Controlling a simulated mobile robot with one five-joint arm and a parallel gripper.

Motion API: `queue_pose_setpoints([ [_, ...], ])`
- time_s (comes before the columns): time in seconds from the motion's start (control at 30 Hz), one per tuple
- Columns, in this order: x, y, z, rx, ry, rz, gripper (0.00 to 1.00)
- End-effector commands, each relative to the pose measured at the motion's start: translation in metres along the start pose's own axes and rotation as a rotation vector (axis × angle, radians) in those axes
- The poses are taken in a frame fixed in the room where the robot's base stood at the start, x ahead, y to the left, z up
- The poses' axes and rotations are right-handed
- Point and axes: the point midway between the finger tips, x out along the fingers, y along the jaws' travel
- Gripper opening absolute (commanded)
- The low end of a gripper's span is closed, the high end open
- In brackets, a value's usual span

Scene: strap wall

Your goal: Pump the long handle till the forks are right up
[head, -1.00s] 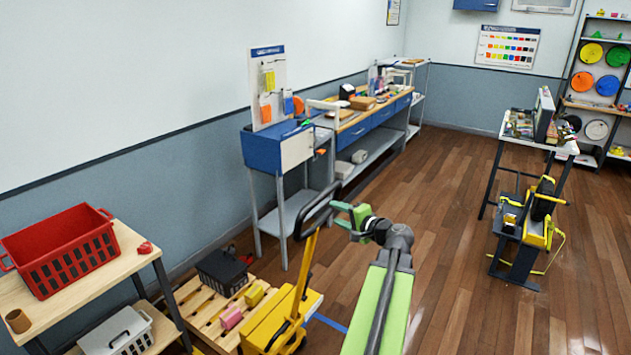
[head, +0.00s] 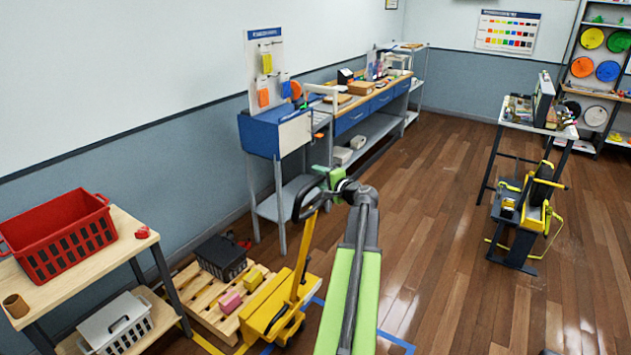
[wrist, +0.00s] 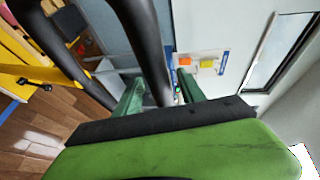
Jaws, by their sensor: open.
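The yellow pallet truck (head: 272,306) stands at the end of a wooden pallet (head: 193,296). Its long yellow handle (head: 303,258) rises at a slight tilt and ends in a black loop grip (head: 298,205). My gripper (head: 326,178) is at the top of the loop. In the wrist view a black bar of the loop grip (wrist: 150,45) passes between the green fingers of my gripper (wrist: 158,85). The fingers are open, one on each side of the bar. The forks are hidden beneath the pallet and its load, so their height cannot be told.
The pallet carries a black crate (head: 222,258), a pink block (head: 230,302) and yellow blocks. A wooden table (head: 120,245) with a red basket (head: 60,238) stands left. A blue-and-white cabinet (head: 275,133) stands behind the handle.

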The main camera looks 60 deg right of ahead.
Motion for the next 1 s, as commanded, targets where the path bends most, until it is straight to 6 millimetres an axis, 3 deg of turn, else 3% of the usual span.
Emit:
queue_pose_setpoints([
  [0.17,0.019,0.001,-0.001,0.000,0.001,0.000,0.47],
  [0.47,0.021,0.000,-0.001,0.001,0.001,0.000,0.47],
  [0.8,0.020,0.000,-0.001,0.001,0.002,0.000,0.02],
  [1.0,0.020,0.000,-0.001,0.001,0.002,0.000,0.00],
])
